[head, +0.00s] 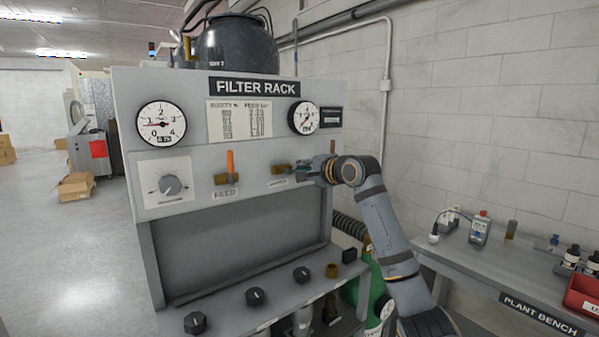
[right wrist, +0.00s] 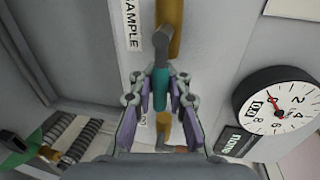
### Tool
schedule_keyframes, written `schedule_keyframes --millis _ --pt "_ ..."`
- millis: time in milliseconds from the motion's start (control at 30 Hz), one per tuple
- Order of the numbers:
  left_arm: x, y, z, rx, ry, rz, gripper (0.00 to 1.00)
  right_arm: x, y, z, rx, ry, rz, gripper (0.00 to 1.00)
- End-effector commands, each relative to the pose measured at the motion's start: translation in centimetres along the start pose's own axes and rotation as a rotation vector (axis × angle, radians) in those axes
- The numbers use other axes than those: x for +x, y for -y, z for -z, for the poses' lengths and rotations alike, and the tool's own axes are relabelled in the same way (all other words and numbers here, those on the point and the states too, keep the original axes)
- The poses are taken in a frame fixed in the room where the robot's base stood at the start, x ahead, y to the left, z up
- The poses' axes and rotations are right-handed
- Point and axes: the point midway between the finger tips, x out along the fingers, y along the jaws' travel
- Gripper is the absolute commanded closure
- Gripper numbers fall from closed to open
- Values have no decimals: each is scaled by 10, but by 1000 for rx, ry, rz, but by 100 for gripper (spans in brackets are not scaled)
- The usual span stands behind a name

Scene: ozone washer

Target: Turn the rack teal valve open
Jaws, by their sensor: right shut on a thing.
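The teal valve handle (right wrist: 160,88) shows in the right wrist view, joined by a grey piece to a brass pipe (right wrist: 169,30). My right gripper (right wrist: 160,92) is around the teal handle, with its two fingers shut on it from both sides. In the head view my right gripper (head: 318,168) reaches the front panel of the filter rack (head: 225,87) from the right and hides most of the valve. The brass fitting (head: 282,169) shows just left of the fingers. My left gripper is not in view.
An orange feed valve handle (head: 230,161) stands upright to the left on the same panel. A grey dial (head: 170,186) and two round gauges are near it. Several black knobs line the lower shelf. A plant bench (head: 500,278) with bottles stands at the right.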

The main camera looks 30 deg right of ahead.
Motion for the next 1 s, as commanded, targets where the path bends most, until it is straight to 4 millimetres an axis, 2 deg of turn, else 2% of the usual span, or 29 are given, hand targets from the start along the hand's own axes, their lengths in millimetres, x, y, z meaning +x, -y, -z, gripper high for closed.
schedule_keyframes --millis 33,367,400,567,867,1000 --pt "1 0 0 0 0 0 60 2 -6 0 6 3 -15 100" --pt "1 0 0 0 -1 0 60 2 -6 0 8 4 -15 100" --pt "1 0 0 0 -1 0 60 2 -6 0 8 4 -16 82" --pt "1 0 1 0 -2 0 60 1 -5 0 7 3 -12 61" --pt "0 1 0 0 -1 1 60 -1 -2 0 4 2 -6 61" --pt "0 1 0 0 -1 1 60 -19 -2 2 0 -2 -6 61"
